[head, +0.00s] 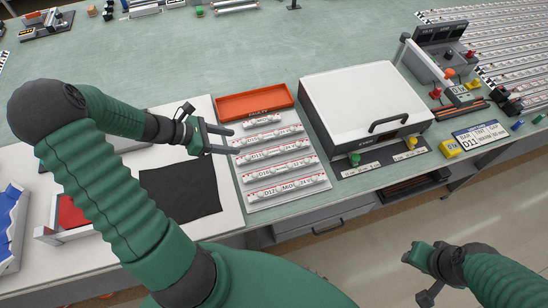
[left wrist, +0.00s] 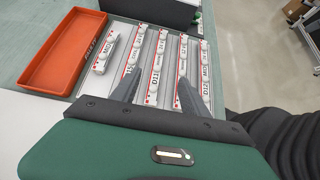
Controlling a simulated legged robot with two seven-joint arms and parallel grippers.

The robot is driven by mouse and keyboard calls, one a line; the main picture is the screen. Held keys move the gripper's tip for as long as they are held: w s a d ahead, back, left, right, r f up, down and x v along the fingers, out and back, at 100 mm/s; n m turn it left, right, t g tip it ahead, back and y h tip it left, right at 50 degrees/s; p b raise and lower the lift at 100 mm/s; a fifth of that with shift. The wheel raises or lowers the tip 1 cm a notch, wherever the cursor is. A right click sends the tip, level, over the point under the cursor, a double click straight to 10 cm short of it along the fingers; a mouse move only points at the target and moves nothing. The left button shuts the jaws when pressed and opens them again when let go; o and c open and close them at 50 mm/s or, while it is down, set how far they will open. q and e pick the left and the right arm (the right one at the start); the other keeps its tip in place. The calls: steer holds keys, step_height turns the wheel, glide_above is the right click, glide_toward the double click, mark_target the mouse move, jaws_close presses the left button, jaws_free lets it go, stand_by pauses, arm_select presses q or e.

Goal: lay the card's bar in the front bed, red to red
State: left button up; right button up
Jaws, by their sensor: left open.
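The card (head: 479,134) stands at the right, with D11 legible on it. A bar marked D11 (left wrist: 155,72) lies in the grey rack (head: 313,158) among several white bars with red end marks. My left gripper (head: 233,140) is open and empty at the rack's left side. In the left wrist view its fingers (left wrist: 160,78) appear on either side of the D11 bar, apparently above it. The lightbox (head: 363,82) has its white lid down, and no bed shows inside. My right gripper (head: 430,272) hangs over the floor at lower right; its jaws are unclear.
An orange tray (head: 255,103) stands behind the rack, empty. A dark mat (head: 180,191) lies left of it. Green and yellow knobs (head: 354,159) sit at the lightbox's front. A control unit (head: 440,60) stands to its right. The bench behind is mostly clear.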

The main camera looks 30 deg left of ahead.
arm_select(q)
glide_above(271, 150)
steer(key=s+a, duration=0.2)
steer(key=s, duration=0.1)
step_height(271, 150, down, 6)
steer(key=shift+s+d+f, duration=0.1)
steer(key=shift+s+f, duration=0.05)
steer(key=shift+f, duration=0.4)
steer(key=w+f, duration=0.1)
steer(key=f, duration=0.1)
steer(key=w+d+f, duration=0.1)
steer(key=w+f, duration=0.1)
steer(key=shift+d+p, duration=0.1)
steer(key=shift+p, duration=0.3)
steer(key=shift+d, duration=0.3)
steer(key=c, duration=0.3)
steer(key=shift+a+f, duration=0.1)
steer(key=shift+a, duration=0.1)
jaws_close()
arm_select(e)
steer(key=shift+w+d+r, duration=0.2)
steer(key=shift+w+d, duration=0.1)
steer(key=shift+d, duration=0.15)
